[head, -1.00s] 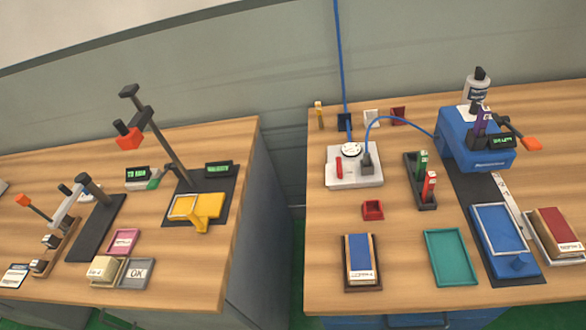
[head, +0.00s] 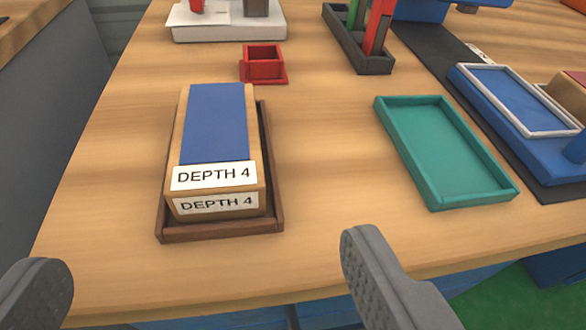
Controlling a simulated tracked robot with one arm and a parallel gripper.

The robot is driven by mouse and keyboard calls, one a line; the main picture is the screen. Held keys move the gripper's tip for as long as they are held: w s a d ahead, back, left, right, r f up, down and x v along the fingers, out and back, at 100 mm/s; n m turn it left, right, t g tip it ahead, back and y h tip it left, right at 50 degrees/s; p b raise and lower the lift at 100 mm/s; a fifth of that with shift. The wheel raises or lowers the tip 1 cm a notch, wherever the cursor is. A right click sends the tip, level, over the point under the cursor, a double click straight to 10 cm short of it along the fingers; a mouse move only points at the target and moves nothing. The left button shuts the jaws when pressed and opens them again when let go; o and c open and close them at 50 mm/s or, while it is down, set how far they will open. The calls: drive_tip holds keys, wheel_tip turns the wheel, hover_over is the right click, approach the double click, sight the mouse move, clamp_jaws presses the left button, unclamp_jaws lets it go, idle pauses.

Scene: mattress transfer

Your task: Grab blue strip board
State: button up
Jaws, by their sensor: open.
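The blue strip board (head: 215,125) is a light wooden block with a blue band along its top. White labels on its near end read "DEPTH 4". It lies in a dark brown wooden tray (head: 277,205) near the table's front edge. My gripper (head: 205,275) is open, with one grey finger at the lower left and the other at the lower right. The fingers are nearer to the camera than the board, on either side of it in the picture, and nothing is between them.
An empty teal tray (head: 445,150) lies to the right. A small red holder (head: 263,65) stands behind the board. A dark rack (head: 345,40) and a blue fixture with a white frame (head: 510,100) stand farther right. Bare table separates the brown and teal trays.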

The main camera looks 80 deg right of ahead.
drive_tip(key=b, duration=0.2)
approach(216, 136)
drive_tip(key=x, duration=0.4)
drive_tip(key=shift+d, duration=0.2)
drive_tip(key=shift+b+x, duration=1.2)
drive_tip(key=shift+x, duration=1.4)
drive_tip(key=shift+w+a, duration=0.1)
drive_tip(key=c, duration=1.1)
